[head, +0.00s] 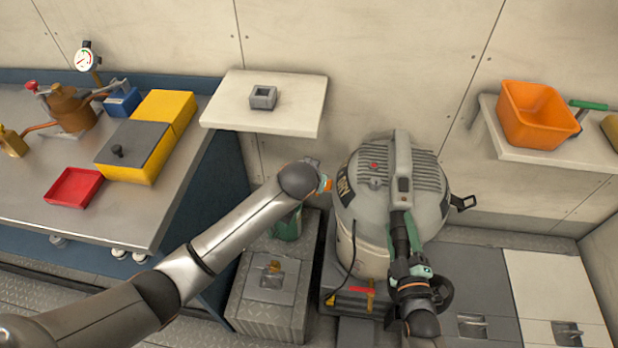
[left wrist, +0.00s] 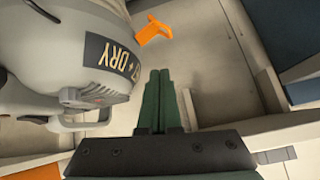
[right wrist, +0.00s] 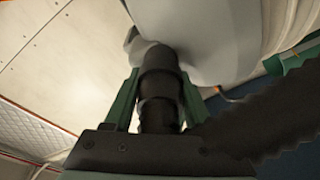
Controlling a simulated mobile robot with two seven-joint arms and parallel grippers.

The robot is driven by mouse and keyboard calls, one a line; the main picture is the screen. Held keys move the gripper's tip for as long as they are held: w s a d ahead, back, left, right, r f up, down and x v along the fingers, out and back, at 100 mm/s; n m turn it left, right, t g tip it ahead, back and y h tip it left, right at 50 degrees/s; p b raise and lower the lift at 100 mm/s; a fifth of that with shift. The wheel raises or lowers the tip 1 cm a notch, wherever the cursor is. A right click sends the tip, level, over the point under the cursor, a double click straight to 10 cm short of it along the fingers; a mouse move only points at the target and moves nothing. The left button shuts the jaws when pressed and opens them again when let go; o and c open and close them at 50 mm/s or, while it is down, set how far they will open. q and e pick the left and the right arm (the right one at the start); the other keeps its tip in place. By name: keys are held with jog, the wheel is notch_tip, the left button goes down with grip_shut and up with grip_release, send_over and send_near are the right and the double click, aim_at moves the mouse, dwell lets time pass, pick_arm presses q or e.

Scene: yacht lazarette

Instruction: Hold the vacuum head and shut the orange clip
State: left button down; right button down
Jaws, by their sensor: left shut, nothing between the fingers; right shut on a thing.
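The vacuum has a grey domed head (head: 372,205) on a pale drum (head: 365,255). The orange clip (left wrist: 153,30) sticks out from the vacuum's side in the left wrist view; in the head view only a bit of orange (head: 327,184) shows beside my left arm. My left gripper (head: 287,224) points down left of the vacuum, partly hidden by its own arm. Its green fingers (left wrist: 158,80) are shut and empty, apart from the clip. My right gripper (right wrist: 158,95) is shut on the black hose fitting (right wrist: 160,85) at the vacuum's front, below the grey head.
A steel bench (head: 105,215) with a yellow box (head: 135,150) and red tray (head: 73,187) stands left. A pale shelf (head: 300,110) is behind my left arm. An orange bin (head: 535,113) sits on the right shelf. A black latch (head: 463,203) juts from the vacuum's right side.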

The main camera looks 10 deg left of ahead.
pick_arm(q)
jog(key=shift+s+a+r+n+t+y, duration=0.1)
jog(key=shift+s+r+n+t+y, duration=0.05)
jog(key=shift+r+n+y, duration=0.3)
jog(key=shift+s+a+r+n+t+y, duration=0.15)
jog(key=shift+r+n+y, duration=0.2)
jog(key=shift+n, duration=0.2)
jog(key=shift+s+f+x, duration=0.35)
jog(key=shift+x, duration=1.8)
jog(key=shift+s+f+x, duration=0.35)
jog(key=shift+f+x, duration=0.05)
jog(key=shift+x, duration=1.75)
jog(key=shift+s+f+x, duration=0.35)
jog(key=shift+x, duration=1.8)
